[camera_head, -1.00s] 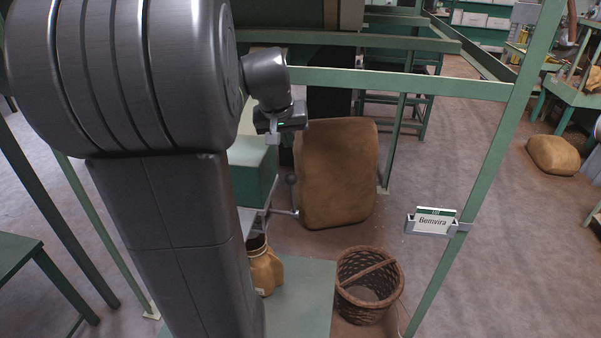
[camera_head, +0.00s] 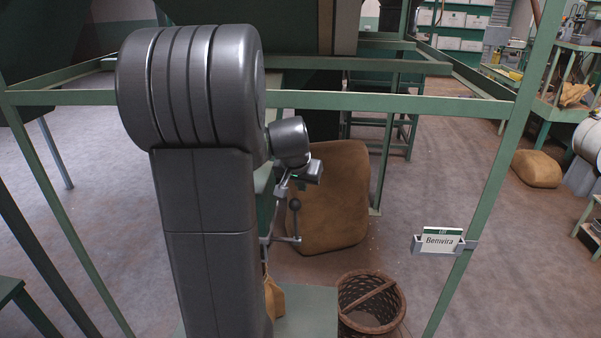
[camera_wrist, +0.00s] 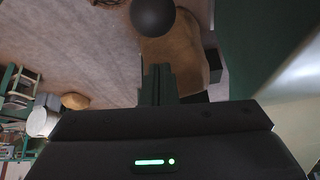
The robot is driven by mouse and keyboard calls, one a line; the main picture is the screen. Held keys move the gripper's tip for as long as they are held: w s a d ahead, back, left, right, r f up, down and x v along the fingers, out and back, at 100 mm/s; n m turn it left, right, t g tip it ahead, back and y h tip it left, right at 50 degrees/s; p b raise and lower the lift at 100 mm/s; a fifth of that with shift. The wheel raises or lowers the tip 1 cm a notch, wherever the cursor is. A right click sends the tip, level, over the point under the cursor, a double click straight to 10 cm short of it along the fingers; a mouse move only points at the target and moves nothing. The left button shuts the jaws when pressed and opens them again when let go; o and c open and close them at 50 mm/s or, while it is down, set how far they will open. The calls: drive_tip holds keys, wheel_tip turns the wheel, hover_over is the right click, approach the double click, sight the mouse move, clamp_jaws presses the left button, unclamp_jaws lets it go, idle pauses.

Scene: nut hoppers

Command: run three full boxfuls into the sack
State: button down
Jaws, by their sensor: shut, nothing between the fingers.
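My gripper (camera_head: 282,189) is shut and empty, just above and left of a lever's black ball knob (camera_head: 295,204). In the wrist view the knob (camera_wrist: 152,16) sits beyond the shut fingers (camera_wrist: 158,84), with a gap between them. The lever stands upright on a metal bracket beside a green box (camera_head: 264,205), which my arm mostly hides. A small tan sack (camera_head: 274,299) stands below on a green surface. My arm covers most of it, so its mouth and contents cannot be seen.
A large full brown sack (camera_head: 345,200) leans behind the lever. A wicker basket (camera_head: 371,303) stands at lower right. Green frame bars (camera_head: 390,101) cross behind my arm, and a post at right carries a "Bemvira" sign (camera_head: 438,241). Open floor lies to the right.

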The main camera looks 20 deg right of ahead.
drive_tip(key=s+a, duration=0.2)
drive_tip(key=shift+s, duration=0.4)
drive_tip(key=shift+a, duration=0.1)
drive_tip(key=shift+s+f+b, duration=0.1)
drive_tip(key=shift+f+b, duration=0.1)
drive_tip(key=shift+b, duration=0.2)
